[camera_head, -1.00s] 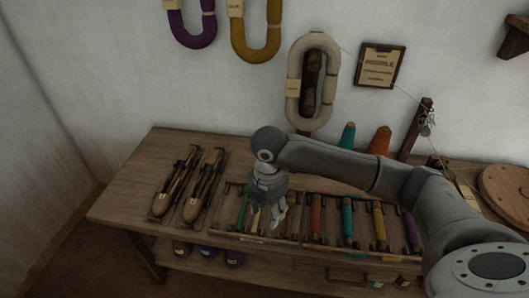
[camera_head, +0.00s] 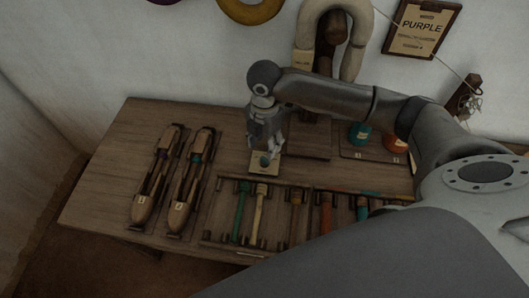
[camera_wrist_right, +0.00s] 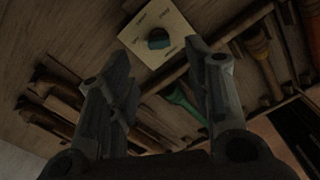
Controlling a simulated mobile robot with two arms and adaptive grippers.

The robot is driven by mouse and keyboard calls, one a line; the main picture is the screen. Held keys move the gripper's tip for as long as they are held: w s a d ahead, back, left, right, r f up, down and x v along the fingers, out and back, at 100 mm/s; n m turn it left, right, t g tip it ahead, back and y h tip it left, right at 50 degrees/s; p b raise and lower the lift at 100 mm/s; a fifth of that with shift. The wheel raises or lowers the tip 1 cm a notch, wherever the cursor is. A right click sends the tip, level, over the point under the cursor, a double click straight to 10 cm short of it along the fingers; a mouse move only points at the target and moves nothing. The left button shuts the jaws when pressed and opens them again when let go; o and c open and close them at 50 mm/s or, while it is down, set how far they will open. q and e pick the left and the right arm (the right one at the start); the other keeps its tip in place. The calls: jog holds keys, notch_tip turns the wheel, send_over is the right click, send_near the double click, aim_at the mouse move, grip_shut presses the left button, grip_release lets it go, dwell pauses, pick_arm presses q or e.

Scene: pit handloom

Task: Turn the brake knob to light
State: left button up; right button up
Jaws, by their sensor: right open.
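In the right wrist view my right gripper (camera_wrist_right: 158,50) is open, with the knob between and beyond the fingertips, apparently not touching. My left gripper is out of view.
Two wooden shuttles (camera_head: 158,178) lie at the left of the bench (camera_head: 110,165). A rack (camera_head: 221,213) of coloured bobbins is in front of the knob. Teal and orange cones (camera_head: 360,135) stand at the right.

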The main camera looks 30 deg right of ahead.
aim_at(265, 158)
notch_tip(265, 158, down, 6)
jog(key=shift+f, duration=0.75)
jog(key=shift+c, duration=0.6)
jog(key=c, duration=0.9)
jog(key=shift+r+m+p, duration=0.2)
jog(key=shift+m+p, duration=0.1)
jog(key=shift+p, duration=0.2)
jog(key=m+p, duration=0.7)
jog(key=p, duration=0.3)
jog(key=shift+r, duration=0.1)
pick_arm(q)
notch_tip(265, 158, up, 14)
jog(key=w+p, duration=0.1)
jog(key=p, duration=0.2)
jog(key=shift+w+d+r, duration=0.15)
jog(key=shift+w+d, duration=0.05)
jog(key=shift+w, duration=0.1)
pick_arm(e)
jog(key=shift+f+m, duration=0.15)
jog(key=shift+m, duration=0.9)
jog(key=shift+f+m, duration=0.1)
jog(key=shift+m, duration=0.95)
jog(key=shift+w, duration=0.1)
